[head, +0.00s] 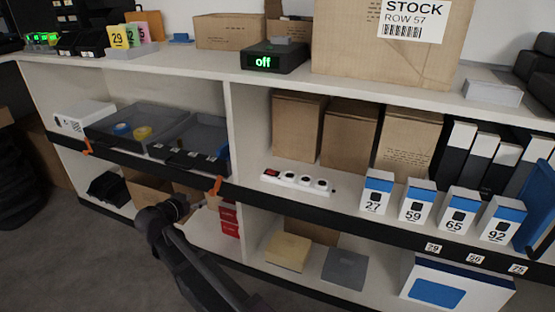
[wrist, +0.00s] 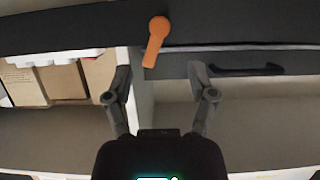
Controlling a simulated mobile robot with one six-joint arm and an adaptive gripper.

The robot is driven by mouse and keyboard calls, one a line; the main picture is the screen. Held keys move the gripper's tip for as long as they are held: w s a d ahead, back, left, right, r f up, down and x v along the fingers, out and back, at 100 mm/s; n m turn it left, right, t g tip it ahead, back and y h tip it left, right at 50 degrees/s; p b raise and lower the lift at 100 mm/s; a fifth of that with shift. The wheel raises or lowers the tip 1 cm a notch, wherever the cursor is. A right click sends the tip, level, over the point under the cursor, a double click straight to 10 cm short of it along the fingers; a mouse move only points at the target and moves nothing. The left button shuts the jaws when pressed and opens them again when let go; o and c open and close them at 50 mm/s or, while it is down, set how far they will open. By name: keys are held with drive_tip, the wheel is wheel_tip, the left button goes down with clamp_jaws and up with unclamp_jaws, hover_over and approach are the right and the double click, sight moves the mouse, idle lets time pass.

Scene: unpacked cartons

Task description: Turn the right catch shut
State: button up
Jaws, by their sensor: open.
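The right catch (head: 216,186) is a small orange lever on the dark front strip, by the upright between the shelf bays. In the wrist view the orange catch (wrist: 154,43) has its round end at the top, and its arm hangs down, leaning slightly left. My gripper (wrist: 160,73) is open and empty, its two fingers spread on either side of the upright. The catch's lower end is just beyond the fingertips and lies between their lines; I see no contact. In the head view my gripper (head: 180,206) is below and left of the catch.
A second orange catch (head: 87,146) is on the same strip further left. Dark trays (head: 140,125) stand behind the strip. A white power strip (head: 298,182) and numbered boxes (head: 376,192) are to the right. Red boxes (head: 229,215) stand on the lower shelf beside my arm.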

drive_tip(key=p+v, duration=0.1)
drive_tip(key=v, duration=0.3)
drive_tip(key=w+d+r+g+p, duration=0.1)
drive_tip(key=d+r+g+p, duration=0.1)
drive_tip(key=d+r+p, duration=0.2)
drive_tip(key=d+r+g+p, duration=0.3)
drive_tip(key=d+r+p, duration=0.2)
drive_tip(key=d+p, duration=0.5)
drive_tip(key=w+d+r+n+g+h+p, duration=0.1)
drive_tip(key=d+r+p, duration=0.4)
drive_tip(key=d, duration=0.8)
drive_tip(key=shift+w+g+p, duration=0.3)
drive_tip(key=shift+g+p, duration=0.4)
drive_tip(key=shift+p, duration=0.65)
